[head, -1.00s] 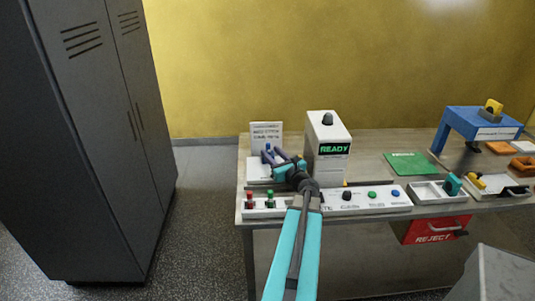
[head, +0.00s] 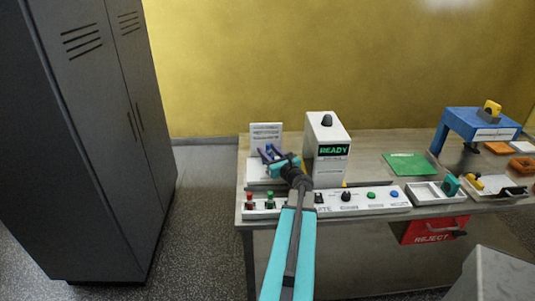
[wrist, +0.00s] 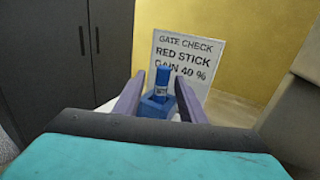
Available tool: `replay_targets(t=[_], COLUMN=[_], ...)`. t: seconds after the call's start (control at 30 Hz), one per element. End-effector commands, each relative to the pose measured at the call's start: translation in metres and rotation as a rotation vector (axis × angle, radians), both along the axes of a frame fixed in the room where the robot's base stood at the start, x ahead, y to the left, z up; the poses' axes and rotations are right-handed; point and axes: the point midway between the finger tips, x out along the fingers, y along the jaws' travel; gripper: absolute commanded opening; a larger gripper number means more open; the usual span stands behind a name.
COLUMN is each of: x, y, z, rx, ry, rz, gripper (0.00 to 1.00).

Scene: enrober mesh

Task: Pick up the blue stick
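The blue stick (wrist: 162,82) stands upright on a blue base in the wrist view, with a small label on its lower front. My gripper (wrist: 157,88) is open, with one purple finger on each side of the stick and a visible gap to each. In the head view my gripper (head: 269,153) is over the white stand (head: 256,172) at the left of the table. There, the fingers and wrist largely hide the blue stick.
A sign (wrist: 180,62) reading "GATE CHECK RED STICK GAIN 40 %" stands behind the stick. A white READY box (head: 327,145) stands close on the right. Red (head: 249,200) and green (head: 269,200) sticks stand in front, beside a control panel (head: 372,203).

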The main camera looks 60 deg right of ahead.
Motion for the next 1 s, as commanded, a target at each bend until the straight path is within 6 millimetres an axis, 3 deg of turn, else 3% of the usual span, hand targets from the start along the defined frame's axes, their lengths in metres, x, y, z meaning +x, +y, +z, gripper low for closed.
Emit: replay_targets(t=[0.5,1.0], x=[0.036,0.038], y=[-0.023,-0.022], z=[0.000,0.000], rx=[0.000,0.001], ry=[0.000,0.000], rz=[0.002,0.002], gripper=[0.37,0.37])
